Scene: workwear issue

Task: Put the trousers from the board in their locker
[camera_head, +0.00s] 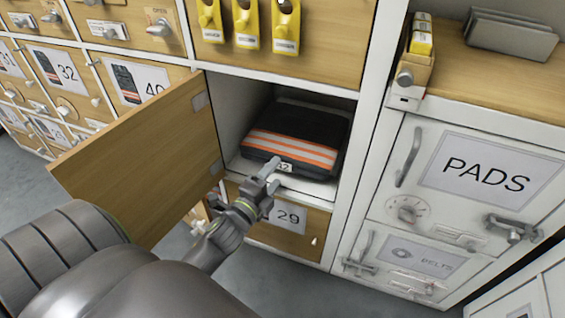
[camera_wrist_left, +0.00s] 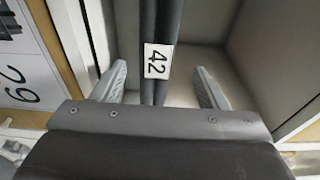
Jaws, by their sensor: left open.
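Folded black trousers (camera_head: 296,137) with orange and silver stripes lie inside an open locker compartment (camera_head: 233,113). A small white tag marked 42 hangs at their front edge; in the left wrist view this tag (camera_wrist_left: 158,61) sits on the dark folded edge of the trousers (camera_wrist_left: 161,20). My left gripper (camera_head: 273,172) is at the compartment's mouth, in front of the trousers. Its two fingers (camera_wrist_left: 160,85) are apart, one on each side of the folded edge, with a gap to it on both sides. My right gripper is not in view.
The wooden locker door (camera_head: 150,160) stands open to the left, beside my left arm. Below is a closed door marked 29 (camera_head: 290,216). Yellow tags (camera_head: 246,25) hang above. A white cabinet marked PADS (camera_head: 485,175) stands right, with protruding handles.

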